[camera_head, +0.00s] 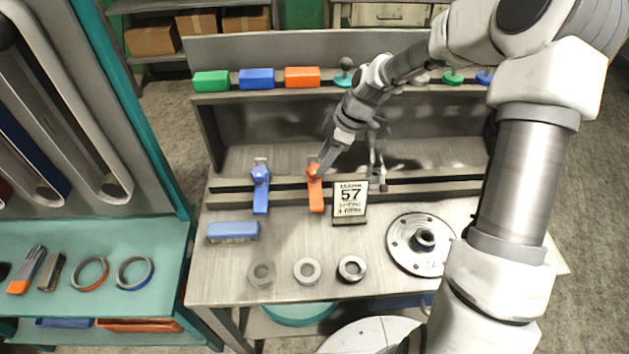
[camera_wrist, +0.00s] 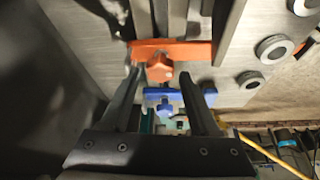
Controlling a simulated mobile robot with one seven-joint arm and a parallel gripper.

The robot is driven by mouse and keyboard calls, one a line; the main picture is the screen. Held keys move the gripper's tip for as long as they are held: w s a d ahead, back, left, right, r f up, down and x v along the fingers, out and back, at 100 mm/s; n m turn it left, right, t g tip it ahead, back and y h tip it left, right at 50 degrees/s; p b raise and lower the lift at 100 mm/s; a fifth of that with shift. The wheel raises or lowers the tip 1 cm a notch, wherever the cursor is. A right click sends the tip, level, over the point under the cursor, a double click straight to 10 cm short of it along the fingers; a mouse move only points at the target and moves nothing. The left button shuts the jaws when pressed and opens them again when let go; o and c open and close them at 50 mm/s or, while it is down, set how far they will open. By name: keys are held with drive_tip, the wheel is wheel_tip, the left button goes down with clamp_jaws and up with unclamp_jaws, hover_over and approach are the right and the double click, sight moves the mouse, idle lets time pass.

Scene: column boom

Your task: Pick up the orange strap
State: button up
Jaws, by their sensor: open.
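The orange strap (camera_head: 315,195) hangs over the rail on the bench, its flat end pointing toward the front. In the wrist view the orange strap (camera_wrist: 195,49) lies crosswise just past my fingertips, with its raised knob in line with the gap between them. My gripper (camera_head: 322,163) is at the strap's upper end in the head view, and the arm partly hides that end. In the wrist view my gripper (camera_wrist: 161,76) is open, one finger on each side of the knob. I cannot tell whether the fingers touch it.
A blue strap (camera_head: 261,192) hangs to the left; it also shows between my fingers in the wrist view (camera_wrist: 158,93). A sign reading 57 (camera_head: 350,203) stands close on the right. Several rings (camera_head: 307,271), a flanged disc (camera_head: 405,258) and a blue block (camera_head: 233,231) lie in front.

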sight(316, 168)
drive_tip(key=x, duration=0.4)
drive_tip(key=shift+f, duration=0.35)
clamp_jaws()
wheel_tip(316, 168, up, 10)
drive_tip(key=shift+r, duration=0.1)
idle(0.4)
